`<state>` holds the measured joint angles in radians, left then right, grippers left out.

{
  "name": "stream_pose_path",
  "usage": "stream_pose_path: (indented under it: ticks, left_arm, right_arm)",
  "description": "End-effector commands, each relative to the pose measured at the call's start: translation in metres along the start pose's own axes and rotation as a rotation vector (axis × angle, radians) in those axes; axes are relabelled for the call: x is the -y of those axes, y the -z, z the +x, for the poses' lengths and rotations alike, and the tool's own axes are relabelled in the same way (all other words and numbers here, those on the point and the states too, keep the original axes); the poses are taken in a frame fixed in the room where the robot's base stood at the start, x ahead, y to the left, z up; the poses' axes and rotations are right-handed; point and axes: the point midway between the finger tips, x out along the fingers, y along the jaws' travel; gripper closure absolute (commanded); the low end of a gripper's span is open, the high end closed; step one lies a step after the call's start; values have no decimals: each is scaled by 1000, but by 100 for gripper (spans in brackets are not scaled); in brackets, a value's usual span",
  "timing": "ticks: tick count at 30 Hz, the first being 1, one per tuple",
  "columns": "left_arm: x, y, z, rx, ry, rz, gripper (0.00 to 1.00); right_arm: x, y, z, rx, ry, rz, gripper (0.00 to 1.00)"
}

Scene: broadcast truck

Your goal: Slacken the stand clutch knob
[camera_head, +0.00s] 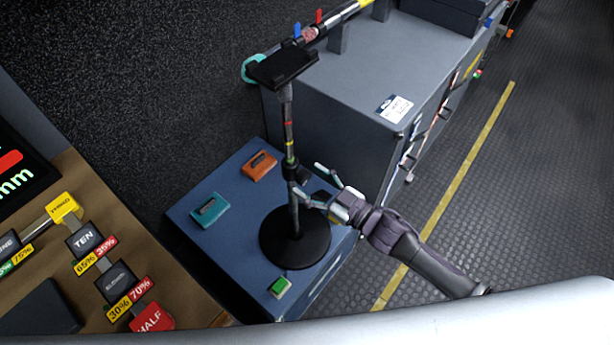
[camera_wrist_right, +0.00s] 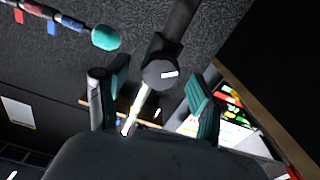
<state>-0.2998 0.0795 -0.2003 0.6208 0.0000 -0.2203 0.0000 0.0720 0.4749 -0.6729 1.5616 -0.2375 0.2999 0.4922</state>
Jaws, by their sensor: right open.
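The black stand (camera_head: 289,125) rises from a round black base (camera_head: 296,255) on a blue case and carries a flat black plate (camera_head: 282,66) on top. Its dark clutch knob (camera_head: 303,174) sits partway up the pole. In the right wrist view the knob (camera_wrist_right: 158,73) shows a round face with a white mark, ahead of and between the fingers. My right gripper (camera_head: 313,184) is open, its fingers pointing at the pole close to the knob; I cannot tell whether they touch it. In the wrist view its teal-padded fingers (camera_wrist_right: 153,100) stand wide apart. My left gripper is not in view.
The blue case (camera_head: 236,175) also holds an orange block (camera_head: 259,166), a teal block (camera_head: 209,210) and a green-topped block (camera_head: 281,287). A large grey case (camera_head: 350,85) stands behind. A panel with labelled tags (camera_head: 84,239) is at left. Open floor lies right.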

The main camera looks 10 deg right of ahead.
Motion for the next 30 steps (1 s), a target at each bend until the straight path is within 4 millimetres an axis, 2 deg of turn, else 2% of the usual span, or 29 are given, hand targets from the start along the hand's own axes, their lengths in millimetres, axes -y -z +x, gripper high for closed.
stream_pose_path:
  ticks: [5,14,24,25,30]
  left_arm:
    - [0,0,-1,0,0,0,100]
    - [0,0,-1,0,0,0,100]
    - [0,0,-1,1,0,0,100]
    - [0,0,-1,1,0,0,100]
    - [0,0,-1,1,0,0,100]
  right_arm:
    - [0,0,13,-1,1,-1,32]
    - [0,0,15,1,1,0,32]
    - [0,0,14,0,1,0,89]
    - [0,0,14,0,1,0,92]
    - [0,0,14,0,1,-9,92]
